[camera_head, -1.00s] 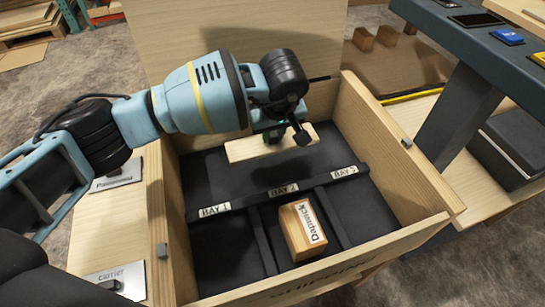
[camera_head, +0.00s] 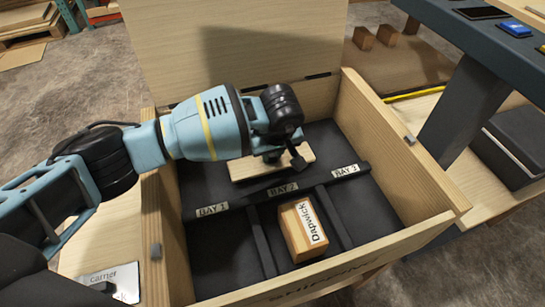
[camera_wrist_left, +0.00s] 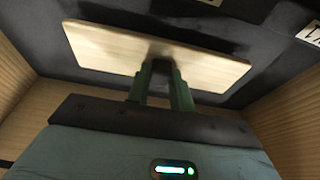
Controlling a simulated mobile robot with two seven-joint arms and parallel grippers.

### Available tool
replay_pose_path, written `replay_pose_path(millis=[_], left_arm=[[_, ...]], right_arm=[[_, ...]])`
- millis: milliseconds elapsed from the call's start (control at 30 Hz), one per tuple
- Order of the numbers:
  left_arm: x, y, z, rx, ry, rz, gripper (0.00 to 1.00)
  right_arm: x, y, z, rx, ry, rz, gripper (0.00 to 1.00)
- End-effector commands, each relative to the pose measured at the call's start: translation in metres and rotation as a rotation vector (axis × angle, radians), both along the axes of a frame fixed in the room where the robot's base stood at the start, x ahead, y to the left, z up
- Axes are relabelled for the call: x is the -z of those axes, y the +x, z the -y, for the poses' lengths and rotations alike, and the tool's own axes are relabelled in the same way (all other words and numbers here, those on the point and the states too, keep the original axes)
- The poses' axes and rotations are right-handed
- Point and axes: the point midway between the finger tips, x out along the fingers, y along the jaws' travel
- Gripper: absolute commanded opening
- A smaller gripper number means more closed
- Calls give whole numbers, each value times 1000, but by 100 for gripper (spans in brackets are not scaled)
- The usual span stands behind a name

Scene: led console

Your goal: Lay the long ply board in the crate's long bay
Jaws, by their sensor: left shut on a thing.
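The long ply board (camera_head: 252,168) is pale wood and lies level inside the crate's long bay (camera_head: 200,180), behind the divider with the bay labels. In the left wrist view the board (camera_wrist_left: 110,48) spans between the jaws over the dark bay floor. I cannot tell whether it touches the floor. My left gripper (camera_head: 272,156) is above the board, and in the left wrist view its green fingers (camera_wrist_left: 163,72) are shut on the board's near edge. The arm hides part of the board in the head view. My right gripper does not show.
The open wooden crate (camera_head: 400,150) has its lid (camera_head: 240,40) raised behind. A dark console (camera_head: 480,50) stands at the right.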

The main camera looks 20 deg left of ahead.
Motion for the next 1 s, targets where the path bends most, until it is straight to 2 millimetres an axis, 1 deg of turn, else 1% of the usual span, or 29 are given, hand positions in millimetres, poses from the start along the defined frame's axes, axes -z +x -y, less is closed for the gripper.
replay_pose_path(millis=[33, 100, 367, 500, 533, 700, 1000], left_arm=[[11, 0, 0, -1, 0, -3, 0], [18, 0, 0, -1, -1, -1, 0], [18, 1, 0, -1, 0, 2, 0], [21, 0, 0, -1, 0, 2, 0], [22, 0, 0, -1, 0, 0, 23], [21, 0, 0, -1, 0, 1, 44], [19, 0, 0, -1, 0, 2, 44]], right_arm=[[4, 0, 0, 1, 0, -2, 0], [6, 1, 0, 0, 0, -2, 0], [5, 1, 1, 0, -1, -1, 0], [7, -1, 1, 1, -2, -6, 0], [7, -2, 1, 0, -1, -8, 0], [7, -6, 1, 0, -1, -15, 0], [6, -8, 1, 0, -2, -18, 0]])
